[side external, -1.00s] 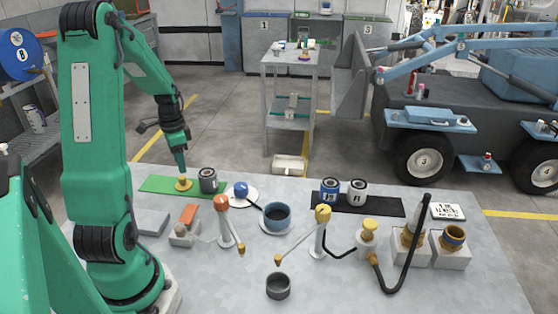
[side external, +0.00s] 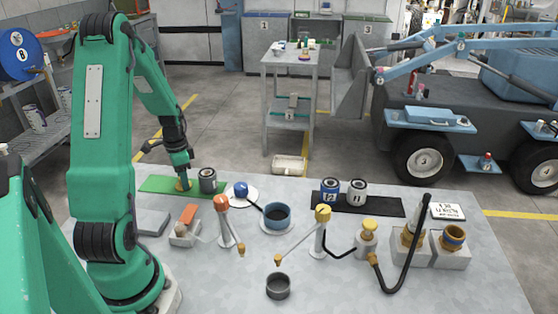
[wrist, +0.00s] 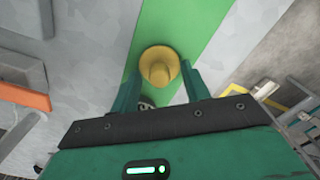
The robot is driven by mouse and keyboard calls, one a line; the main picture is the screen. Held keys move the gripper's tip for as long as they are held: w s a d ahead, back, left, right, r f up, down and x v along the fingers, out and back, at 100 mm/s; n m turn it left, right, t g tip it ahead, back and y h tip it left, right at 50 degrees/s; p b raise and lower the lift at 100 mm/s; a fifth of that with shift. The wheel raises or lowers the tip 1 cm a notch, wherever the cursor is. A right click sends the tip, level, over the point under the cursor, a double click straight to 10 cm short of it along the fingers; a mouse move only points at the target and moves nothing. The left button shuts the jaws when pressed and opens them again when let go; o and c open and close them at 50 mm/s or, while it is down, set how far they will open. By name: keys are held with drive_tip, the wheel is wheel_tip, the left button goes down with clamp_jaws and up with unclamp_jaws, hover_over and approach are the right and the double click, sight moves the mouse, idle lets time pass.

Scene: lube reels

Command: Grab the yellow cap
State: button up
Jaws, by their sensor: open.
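The yellow cap (wrist: 159,68) sits on the green mat (wrist: 195,28) in the wrist view, round with a raised knob in its middle. In the side view the cap (side external: 184,186) shows only in small part below my gripper (side external: 180,176). My gripper (wrist: 164,82) is open, with its two fingers on either side of the cap's near part in the wrist view. I cannot tell whether the fingers touch it.
A dark can (side external: 207,181) stands on the mat just right of the cap. A blue ball on a white plate (side external: 241,190) is further right. A grey slab (side external: 153,222) lies at the left.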

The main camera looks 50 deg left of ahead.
drive_tip(key=shift+f, duration=0.1)
idle(0.4)
clamp_jaws()
drive_tip(key=shift+r, duration=0.2)
wheel_tip(320, 180, up, 10)
drive_tip(key=shift+f, duration=0.15)
idle(0.5)
idle(0.4)
